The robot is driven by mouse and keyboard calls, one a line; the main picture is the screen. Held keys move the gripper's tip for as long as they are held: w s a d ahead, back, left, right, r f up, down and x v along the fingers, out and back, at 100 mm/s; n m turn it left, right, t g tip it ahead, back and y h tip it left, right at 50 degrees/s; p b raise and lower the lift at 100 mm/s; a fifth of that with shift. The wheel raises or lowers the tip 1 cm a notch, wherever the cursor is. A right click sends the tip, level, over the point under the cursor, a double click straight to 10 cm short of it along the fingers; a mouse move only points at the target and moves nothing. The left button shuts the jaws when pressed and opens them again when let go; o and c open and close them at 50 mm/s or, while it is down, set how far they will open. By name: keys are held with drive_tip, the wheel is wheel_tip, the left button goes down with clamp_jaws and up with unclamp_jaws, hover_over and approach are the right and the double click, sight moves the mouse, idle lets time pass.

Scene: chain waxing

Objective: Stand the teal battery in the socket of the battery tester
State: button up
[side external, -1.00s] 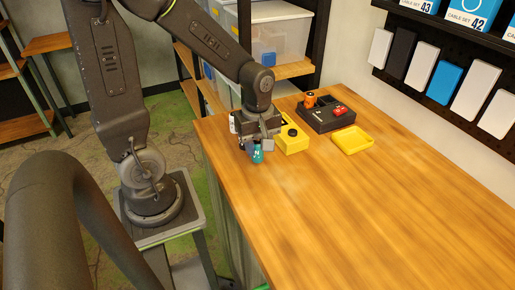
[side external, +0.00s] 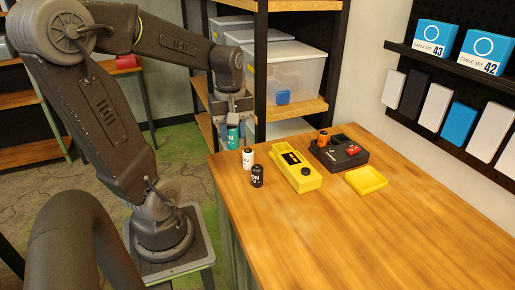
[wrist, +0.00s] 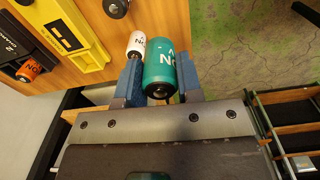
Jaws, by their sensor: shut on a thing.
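My gripper (side external: 232,118) is shut on the teal battery (side external: 234,138), which hangs roughly upright below the fingers, near the back left edge of the table and apart from the tester. In the wrist view, the teal battery (wrist: 161,72) sits between the blue finger pads of my gripper (wrist: 160,85). The yellow device with a black knob and dark panel, which looks like the battery tester (side external: 311,183), lies on the table to the right. It shows partly in the wrist view (wrist: 87,58).
A white battery (side external: 247,159) and a black battery (side external: 257,177) stand between my gripper and the yellow device. A dark box (side external: 349,160) holds an orange battery (side external: 323,138) and a red item. The table's front is clear.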

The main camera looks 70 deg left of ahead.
drive_tip(key=w+a+r, duration=0.2)
drive_tip(key=w+a, duration=0.5)
drive_tip(key=a, duration=0.4)
drive_tip(key=shift+n, duration=0.3)
drive_tip(key=w+d+f, duration=0.2)
drive_tip(key=w, duration=0.1)
drive_tip(key=w+d+f, duration=0.2)
drive_tip(key=w+f, duration=0.1)
drive_tip(key=w+d+f, duration=0.2)
drive_tip(key=w, duration=0.2)
drive_tip(key=shift+d+f, duration=0.1)
drive_tip(key=shift+f, duration=2.1)
drive_tip(key=shift+f, duration=0.15)
drive_tip(key=o, duration=0.9)
drive_tip(key=shift+o, duration=0.2)
